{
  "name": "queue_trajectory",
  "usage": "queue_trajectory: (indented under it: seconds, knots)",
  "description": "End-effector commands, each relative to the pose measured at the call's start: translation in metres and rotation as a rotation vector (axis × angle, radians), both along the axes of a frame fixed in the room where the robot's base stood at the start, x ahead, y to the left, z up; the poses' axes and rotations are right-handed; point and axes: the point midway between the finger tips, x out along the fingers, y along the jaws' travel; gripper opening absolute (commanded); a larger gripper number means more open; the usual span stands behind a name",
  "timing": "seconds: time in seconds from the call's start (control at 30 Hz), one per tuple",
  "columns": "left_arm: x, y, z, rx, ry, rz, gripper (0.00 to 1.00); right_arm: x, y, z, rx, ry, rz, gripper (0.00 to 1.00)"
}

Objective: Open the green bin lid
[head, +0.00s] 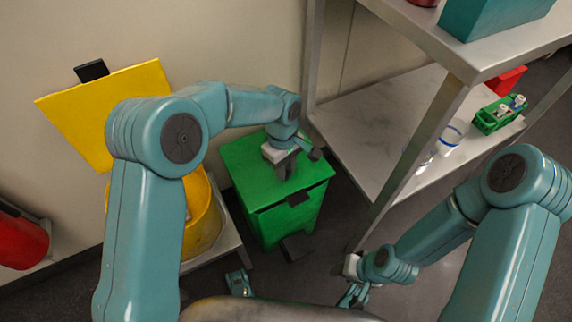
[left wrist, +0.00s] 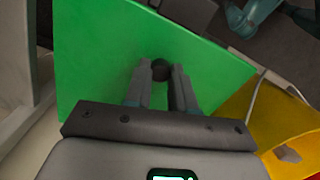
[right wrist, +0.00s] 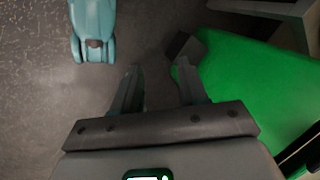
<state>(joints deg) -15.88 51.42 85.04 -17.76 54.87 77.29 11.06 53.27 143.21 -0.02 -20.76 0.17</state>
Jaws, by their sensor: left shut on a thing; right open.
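The green bin (head: 280,220) stands on the floor with its green lid (head: 240,160) lying flat on top. My left gripper (head: 286,168) is over the lid. In the left wrist view its fingers (left wrist: 160,75) are shut on a small dark knob (left wrist: 160,68) against the green lid (left wrist: 100,50). My right gripper (head: 352,292) is low, in front of the bin; its fingers (right wrist: 157,78) are open and empty, beside the green bin (right wrist: 250,85).
A yellow bin (head: 203,225) with its yellow lid (head: 75,120) raised stands left of the green bin. A red container (head: 20,240) is at the far left. A metal-framed shelf (head: 385,130) stands close on the right, holding a green rack (head: 490,120). Grey floor shows in front.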

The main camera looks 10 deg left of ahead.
Motion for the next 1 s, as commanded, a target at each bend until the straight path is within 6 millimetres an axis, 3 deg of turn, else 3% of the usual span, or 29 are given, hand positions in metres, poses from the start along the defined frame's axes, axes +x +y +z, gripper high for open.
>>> queue_trajectory:
  seconds: [0.03, 0.1, 0.33, 0.6, 1.0]
  knots:
    - [0.003, 0.003, 0.02, -0.016, 0.026, 0.007, 0.0, -0.004, 0.002, 0.027, 0.002, 0.01, 0.009, 0.43]
    - [0.007, 0.006, 0.03, -0.043, 0.067, 0.007, 0.0, -0.008, 0.006, 0.045, 0.005, 0.019, 0.022, 0.43]
    - [0.021, 0.015, 0.053, -0.134, 0.198, 0.007, 0.0, -0.011, 0.009, 0.087, 0.008, 0.022, 0.035, 0.43]
    - [0.035, 0.023, 0.066, -0.204, 0.302, 0.007, 0.0, -0.011, 0.008, 0.103, 0.008, 0.022, 0.034, 0.43]
    - [0.05, 0.03, 0.079, -0.27, 0.39, 0.008, 0.0, -0.01, 0.008, 0.097, 0.008, 0.022, 0.034, 0.43]
